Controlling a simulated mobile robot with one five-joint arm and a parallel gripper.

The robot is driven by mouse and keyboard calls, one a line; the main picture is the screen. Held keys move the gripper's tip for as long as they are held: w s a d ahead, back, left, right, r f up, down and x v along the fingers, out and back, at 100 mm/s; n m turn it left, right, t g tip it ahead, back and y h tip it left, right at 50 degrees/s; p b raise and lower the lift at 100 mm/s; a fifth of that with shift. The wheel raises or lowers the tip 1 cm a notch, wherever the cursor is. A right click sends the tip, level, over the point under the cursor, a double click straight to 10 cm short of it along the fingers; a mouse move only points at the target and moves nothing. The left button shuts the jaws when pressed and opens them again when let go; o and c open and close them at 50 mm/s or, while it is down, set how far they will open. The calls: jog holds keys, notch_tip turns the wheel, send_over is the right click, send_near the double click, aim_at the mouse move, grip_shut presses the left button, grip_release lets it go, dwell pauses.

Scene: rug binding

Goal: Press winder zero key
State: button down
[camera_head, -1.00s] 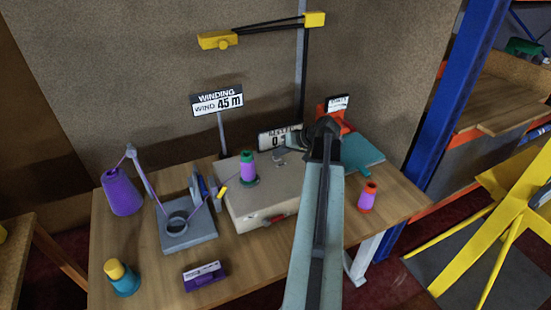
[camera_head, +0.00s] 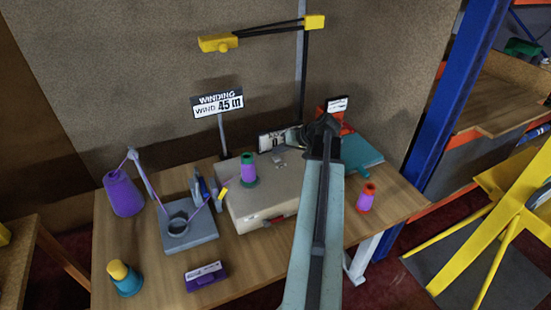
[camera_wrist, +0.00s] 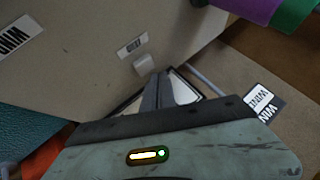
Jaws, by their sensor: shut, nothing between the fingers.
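The winder (camera_head: 255,205) is a beige box on the wooden table, with a green and purple spool (camera_head: 249,170) on its top. A small pale key (camera_wrist: 143,64) sits on the box's face beside a small label (camera_wrist: 132,46); a small pale block that looks like this key (camera_head: 279,162) shows in the head view. My gripper (camera_wrist: 158,73) is shut and empty. Its tips lie just beside the key in the wrist view; whether they touch it I cannot tell. In the head view my gripper (camera_head: 294,138) partly covers the counter display (camera_head: 270,142) behind the box.
A grey stand with a ring (camera_head: 190,235), a purple cone (camera_head: 122,193) and a yellow and teal spool (camera_head: 124,280) are left. An orange and purple spool (camera_head: 366,196) stands right. A teal plate (camera_head: 360,153) lies behind.

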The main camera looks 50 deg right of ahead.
aim_at(279, 159)
notch_tip(279, 159, up, 5)
jog(key=p, duration=0.4)
jog(key=shift+p, duration=0.4)
jog(key=shift+f, duration=0.1)
